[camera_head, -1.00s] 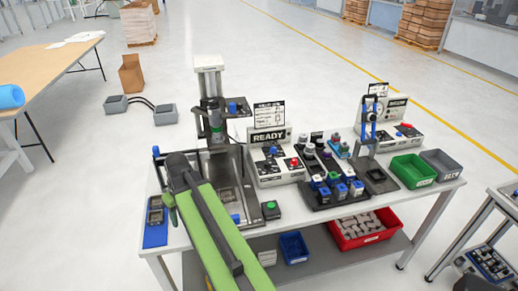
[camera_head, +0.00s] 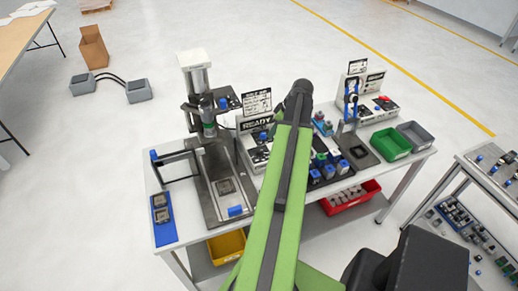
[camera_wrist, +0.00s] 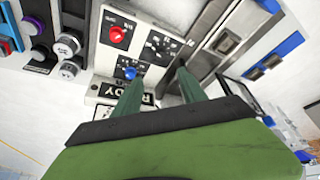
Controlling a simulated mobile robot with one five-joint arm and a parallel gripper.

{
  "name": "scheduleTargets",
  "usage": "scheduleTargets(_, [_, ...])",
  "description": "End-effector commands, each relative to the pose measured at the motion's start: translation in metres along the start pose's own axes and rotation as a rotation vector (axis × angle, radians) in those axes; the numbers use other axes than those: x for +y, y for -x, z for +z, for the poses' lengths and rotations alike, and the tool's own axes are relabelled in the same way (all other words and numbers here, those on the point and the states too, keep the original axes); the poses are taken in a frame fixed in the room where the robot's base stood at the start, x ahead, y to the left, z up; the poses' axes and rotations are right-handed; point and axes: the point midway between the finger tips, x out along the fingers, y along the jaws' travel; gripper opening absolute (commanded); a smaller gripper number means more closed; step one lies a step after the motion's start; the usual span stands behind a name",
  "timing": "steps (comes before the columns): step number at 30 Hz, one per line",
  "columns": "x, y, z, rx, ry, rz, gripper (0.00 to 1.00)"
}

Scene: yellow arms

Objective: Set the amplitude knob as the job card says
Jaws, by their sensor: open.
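The control box marked READY (camera_head: 240,140) stands on the bench, partly behind my arm in the head view. In the wrist view its face (camera_wrist: 102,62) appears upside down, with a blue knob (camera_wrist: 130,73), a red knob or button (camera_wrist: 117,34) and dark scale panels. The blue knob also shows in the head view (camera_head: 263,136). A white printed card (camera_head: 256,101) stands above the box; its text is too small to read. My gripper (camera_wrist: 158,77) is open and empty. Its left fingertip appears close to the blue knob; I cannot tell if they touch.
A press with a tall column (camera_head: 196,75) stands left of the box, its metal base (camera_head: 225,185) in front. Blue-capped parts (camera_head: 330,165) sit right of my arm. Green (camera_head: 390,143) and grey (camera_head: 414,133) bins are at the bench's right end. A blue pad (camera_head: 163,222) lies at the left.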

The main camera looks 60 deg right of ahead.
Motion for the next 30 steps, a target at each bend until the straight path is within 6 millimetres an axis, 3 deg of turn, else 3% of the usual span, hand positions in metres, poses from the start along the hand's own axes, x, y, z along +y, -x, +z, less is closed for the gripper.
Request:
scheduleTargets(21, [-0.004, -0.153, -0.002, 0.0, 0.009, -0.004, 0.49])
scheduleTargets(25, [-0.004, -0.168, -0.003, -0.001, 0.008, -0.004, 0.49])
scheduleTargets(30, [-0.005, -0.17, -0.005, -0.001, 0.008, -0.004, 0.49])
